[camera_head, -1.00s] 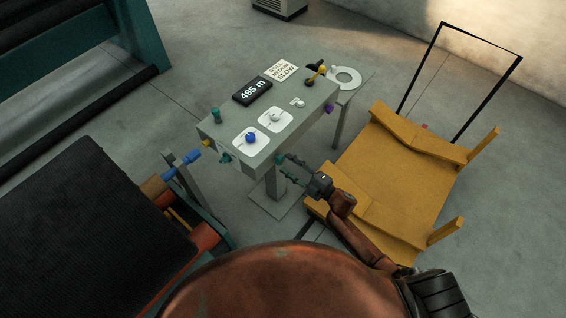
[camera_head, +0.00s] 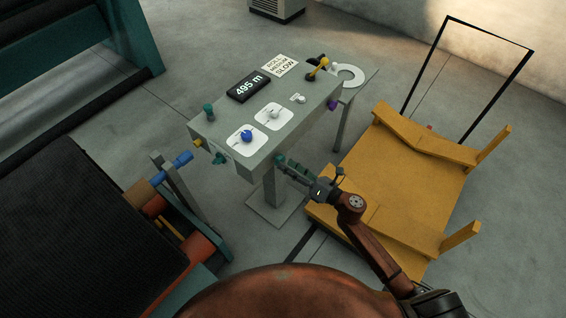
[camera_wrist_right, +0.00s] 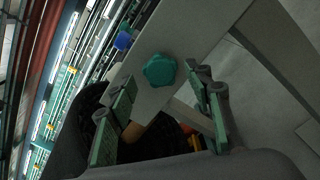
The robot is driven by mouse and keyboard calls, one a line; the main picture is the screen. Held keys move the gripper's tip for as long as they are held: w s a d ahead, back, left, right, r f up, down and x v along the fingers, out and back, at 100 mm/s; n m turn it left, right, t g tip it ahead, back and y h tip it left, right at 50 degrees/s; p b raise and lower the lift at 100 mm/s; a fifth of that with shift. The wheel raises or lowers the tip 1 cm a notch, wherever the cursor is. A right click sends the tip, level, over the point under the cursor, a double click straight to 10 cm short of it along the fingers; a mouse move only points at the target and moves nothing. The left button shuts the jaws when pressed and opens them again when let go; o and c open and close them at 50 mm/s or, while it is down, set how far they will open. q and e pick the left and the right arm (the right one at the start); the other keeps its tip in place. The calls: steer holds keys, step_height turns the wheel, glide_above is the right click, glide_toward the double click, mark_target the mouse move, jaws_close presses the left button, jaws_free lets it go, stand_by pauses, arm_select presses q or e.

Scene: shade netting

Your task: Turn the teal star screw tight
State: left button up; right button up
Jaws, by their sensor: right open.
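The teal star screw (camera_wrist_right: 158,69) shows in the right wrist view as a lobed knob on a grey face, ahead of and between my fingertips. In the head view it is the small teal knob (camera_head: 280,159) on the near side of the grey control desk (camera_head: 262,152), low at the edge. My right gripper (camera_head: 289,167) is open and points at it from the lower right. In the wrist view the open fingers (camera_wrist_right: 160,84) stand on either side, and I cannot tell whether they touch it. My left gripper is not in view.
The desk top carries a blue knob (camera_head: 246,136), a white knob (camera_head: 273,112), a 495 m display (camera_head: 248,87) and a yellow-handled lever (camera_head: 318,68). Another teal knob (camera_head: 209,111) stands at its left. A yellow cart (camera_head: 400,180) is close right of my arm; a dark roll (camera_head: 80,230) is left.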

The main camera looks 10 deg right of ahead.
steer(key=x, duration=0.3)
stand_by(0.5)
steer(key=shift+c, duration=0.2)
jaws_close()
stand_by(0.4)
steer(key=m+p, duration=0.3)
steer(key=m, duration=0.1)
steer(key=shift+r, duration=0.15)
jaws_free()
steer(key=shift+f+m, duration=0.25)
steer(key=shift+m, duration=0.05)
